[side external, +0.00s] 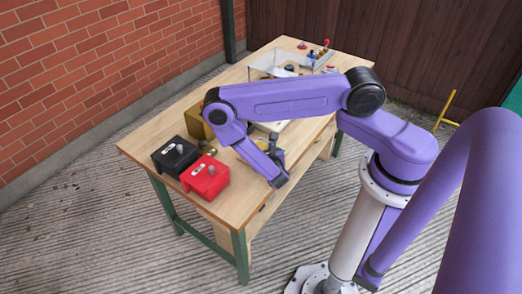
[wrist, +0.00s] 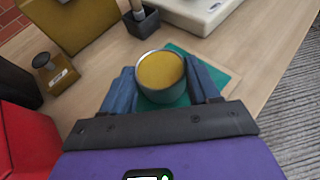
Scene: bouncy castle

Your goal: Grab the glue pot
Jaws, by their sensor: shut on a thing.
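The glue pot (wrist: 160,72) is a round grey-green pot with yellow-brown contents, seen from above in the wrist view. My gripper (wrist: 163,88) has one blue finger on each side of the pot and is shut on it. The pot is over a green mat (wrist: 222,78) on the wooden table; I cannot tell whether it touches the mat. In the side external view my gripper (side external: 276,168) is low over the table's right edge, and my own arm hides the pot.
A red box (side external: 205,178) and a black box (side external: 175,157) stand at the table's near left. A brown-yellow box (side external: 198,122) is behind them. In the wrist view, a dark holder (wrist: 141,20) and a pale flat device (wrist: 200,12) stand beyond the pot.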

